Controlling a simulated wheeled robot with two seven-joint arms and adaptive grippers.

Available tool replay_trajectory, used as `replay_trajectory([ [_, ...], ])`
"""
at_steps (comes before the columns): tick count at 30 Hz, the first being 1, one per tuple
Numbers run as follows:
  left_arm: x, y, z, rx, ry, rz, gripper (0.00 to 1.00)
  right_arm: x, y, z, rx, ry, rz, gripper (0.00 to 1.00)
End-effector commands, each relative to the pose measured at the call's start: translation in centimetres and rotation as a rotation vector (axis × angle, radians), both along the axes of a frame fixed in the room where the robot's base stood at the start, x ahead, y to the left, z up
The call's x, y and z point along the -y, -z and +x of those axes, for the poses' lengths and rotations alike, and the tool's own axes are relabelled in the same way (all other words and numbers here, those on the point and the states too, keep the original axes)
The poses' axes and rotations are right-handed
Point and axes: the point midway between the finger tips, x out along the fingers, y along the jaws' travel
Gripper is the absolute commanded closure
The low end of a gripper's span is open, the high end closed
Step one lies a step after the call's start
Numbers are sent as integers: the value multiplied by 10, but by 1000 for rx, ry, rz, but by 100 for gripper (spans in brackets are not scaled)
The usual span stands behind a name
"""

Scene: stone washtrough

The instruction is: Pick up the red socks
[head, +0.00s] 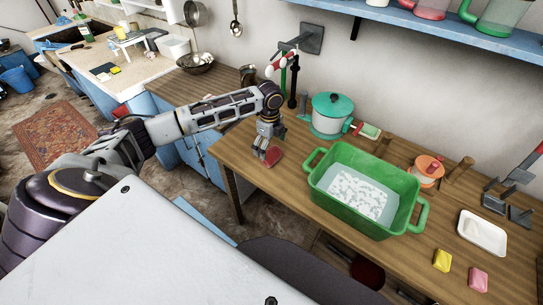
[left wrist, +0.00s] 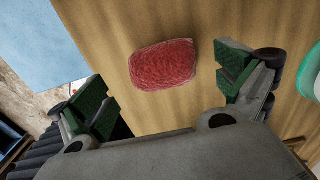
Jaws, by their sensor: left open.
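The red socks (head: 273,156) look like a small red bundle lying on the wooden counter near its left end. In the left wrist view the bundle (left wrist: 163,64) is a rounded, textured red shape on the wood, between and beyond the fingertips. My left gripper (head: 265,150) is right at the bundle in the head view, pointing down. In the left wrist view its two green-padded fingers (left wrist: 165,82) are spread wide and nothing is between the pads. My right gripper is not in view.
A green tub (head: 323,196) of water stands right of the socks. A teal pot (head: 331,114) is behind it. A white dish (head: 482,233), yellow block (head: 442,260) and pink block (head: 478,279) lie farther right. The counter's front edge is close to the socks.

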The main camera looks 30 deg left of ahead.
Motion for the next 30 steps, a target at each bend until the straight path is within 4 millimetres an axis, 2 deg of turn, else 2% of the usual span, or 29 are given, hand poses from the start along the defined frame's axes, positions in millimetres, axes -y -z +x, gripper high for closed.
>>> replay_trajectory([
  [10,0,5,0,-2,0,0,0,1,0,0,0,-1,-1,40],
  [22,1,44,2,-1,-1,0,0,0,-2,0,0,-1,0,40],
  [30,0,52,2,0,0,1,0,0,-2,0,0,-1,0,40],
])
